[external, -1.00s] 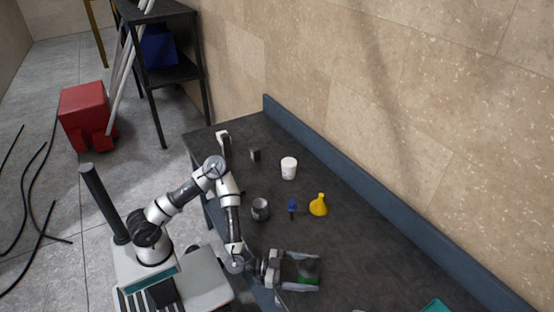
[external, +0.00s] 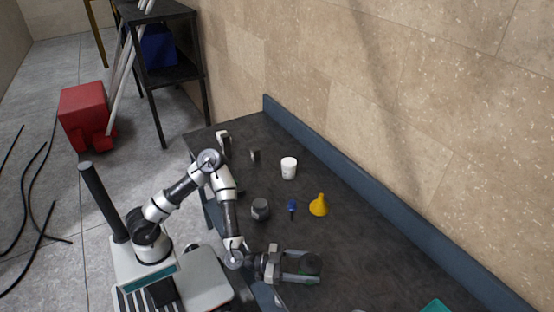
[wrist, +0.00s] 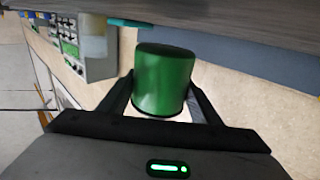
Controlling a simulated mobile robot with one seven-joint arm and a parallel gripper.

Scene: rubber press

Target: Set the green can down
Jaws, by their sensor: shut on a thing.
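The green can (wrist: 162,80) is between the two fingers of my gripper (wrist: 160,92) in the wrist view, and my gripper is shut on it. Its green side faces the wrist camera. In the external view the can (external: 309,262) shows mostly its dark end, with little green visible. There my gripper (external: 312,268) is over the near part of the dark worktop (external: 370,255). I cannot tell whether the can touches the top or is held above it.
A yellow funnel (external: 319,206), a small blue item (external: 292,205), a grey cup-like item (external: 260,209) and a white cup (external: 289,168) stand farther back on the worktop. A teal item (external: 437,305) is at the bottom right. The worktop right of my gripper looks clear.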

